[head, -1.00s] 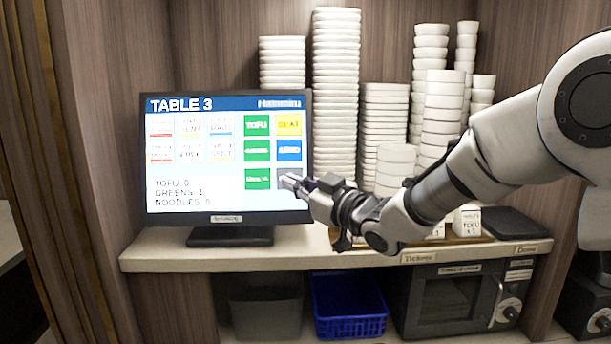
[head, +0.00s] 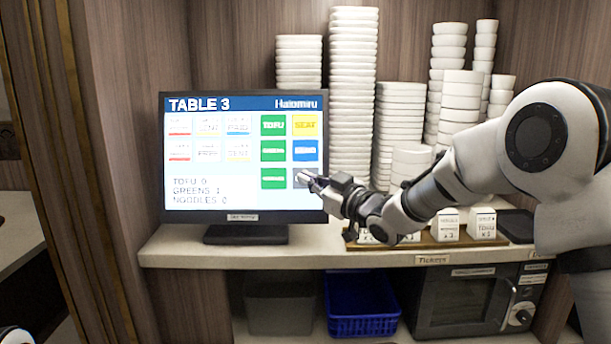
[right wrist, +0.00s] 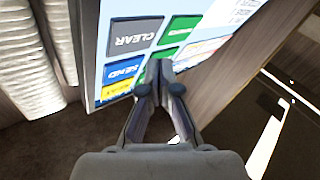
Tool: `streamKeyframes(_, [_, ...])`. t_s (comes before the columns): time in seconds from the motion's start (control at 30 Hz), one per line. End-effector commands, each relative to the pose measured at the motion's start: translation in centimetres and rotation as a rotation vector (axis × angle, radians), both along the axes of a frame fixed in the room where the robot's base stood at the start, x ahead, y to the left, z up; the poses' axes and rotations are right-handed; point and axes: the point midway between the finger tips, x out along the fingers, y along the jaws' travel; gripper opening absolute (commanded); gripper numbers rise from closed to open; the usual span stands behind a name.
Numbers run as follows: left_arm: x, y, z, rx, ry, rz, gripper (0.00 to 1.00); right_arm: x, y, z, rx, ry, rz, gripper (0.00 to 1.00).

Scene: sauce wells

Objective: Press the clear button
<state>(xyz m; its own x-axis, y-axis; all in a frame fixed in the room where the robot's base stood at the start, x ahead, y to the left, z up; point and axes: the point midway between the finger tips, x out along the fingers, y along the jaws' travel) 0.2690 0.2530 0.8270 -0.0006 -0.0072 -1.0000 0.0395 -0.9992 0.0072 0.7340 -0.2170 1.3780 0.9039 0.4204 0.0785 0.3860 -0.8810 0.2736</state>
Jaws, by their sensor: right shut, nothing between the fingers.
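The touch screen (head: 215,150) reads TABLE 3 and lists tofu 0, greens 1, noodles 0. Its grey clear button, at the lower right of the button grid, is mostly hidden behind my right gripper (head: 309,180) in the head view. In the right wrist view the clear button (right wrist: 134,37) is plain and labelled CLEAR. There my right gripper (right wrist: 159,68) is shut and empty, its tips below and right of that button in the picture, over the area beside the blue send button (right wrist: 122,71). I cannot tell whether the tips touch the screen.
Stacks of white bowls (head: 352,90) stand behind and right of the screen. White ticket boxes (head: 482,222) stand on the shelf (head: 400,257). Below are a blue basket (head: 362,325), a grey bin (head: 278,310) and a dark oven (head: 462,305).

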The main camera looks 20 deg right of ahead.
Motion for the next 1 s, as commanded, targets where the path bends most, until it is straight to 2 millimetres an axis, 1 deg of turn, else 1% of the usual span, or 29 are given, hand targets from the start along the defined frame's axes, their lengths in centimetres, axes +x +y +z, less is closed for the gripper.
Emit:
streamKeyframes(0.03, [0.0, 0.0, 0.2, 0.000, 0.000, 0.000, 0.40, 0.6, -0.2, -0.1, 0.001, 0.001, -0.001, 0.00])
streamKeyframes(0.1, [0.0, 0.0, 0.3, 0.000, 0.000, 0.000, 0.40, 1.1, -0.3, -0.3, 0.001, 0.001, 0.000, 0.00])
streamKeyframes(0.23, [0.0, 0.0, 0.4, 0.000, 0.000, 0.000, 0.40, 1.5, -0.4, -0.5, 0.000, 0.000, 0.000, 0.00])
streamKeyframes(1.0, [0.0, 0.0, 0.4, 0.000, 0.000, 0.000, 0.40, 1.5, -0.4, -0.6, 0.000, 0.000, 0.000, 0.00])
